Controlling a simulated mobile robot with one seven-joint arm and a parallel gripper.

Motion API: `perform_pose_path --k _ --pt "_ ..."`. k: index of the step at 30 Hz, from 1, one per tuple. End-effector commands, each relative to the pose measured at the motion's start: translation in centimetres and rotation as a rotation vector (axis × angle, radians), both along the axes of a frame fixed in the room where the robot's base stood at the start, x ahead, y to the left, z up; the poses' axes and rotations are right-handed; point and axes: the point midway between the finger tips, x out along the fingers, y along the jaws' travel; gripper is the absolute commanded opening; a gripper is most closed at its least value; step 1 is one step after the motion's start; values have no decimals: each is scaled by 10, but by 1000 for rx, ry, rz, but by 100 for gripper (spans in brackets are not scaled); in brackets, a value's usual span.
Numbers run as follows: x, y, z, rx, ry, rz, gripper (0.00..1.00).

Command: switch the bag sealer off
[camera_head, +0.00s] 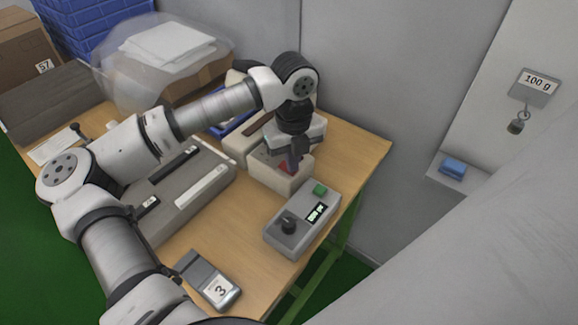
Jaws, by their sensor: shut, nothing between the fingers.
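The bag sealer appears to be the beige machine (266,176) near the back right of the wooden table, partly hidden behind my wrist and gripper. A red switch (285,169) shows on top of its front block. My gripper (294,169) points down right at this switch, with its fingers shut and empty. The fingertips overlap the switch in the picture; I cannot tell whether they touch it. The switch's position cannot be read because the fingers cover part of it.
A grey control box (277,239) with green button, lit display and black knob stands just in front. A grey device marked 3 (195,268) lies near the front edge. A long grey unit (222,186) lies left, under my arm. A wall stands close behind the table.

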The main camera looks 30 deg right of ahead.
Motion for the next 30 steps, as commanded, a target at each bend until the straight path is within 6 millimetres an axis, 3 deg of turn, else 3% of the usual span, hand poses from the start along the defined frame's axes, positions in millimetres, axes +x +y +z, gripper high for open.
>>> perform_pose_path --k 4,30 --pt "0 0 3 3 1 1 0" --pt "0 0 68 2 2 0 0"
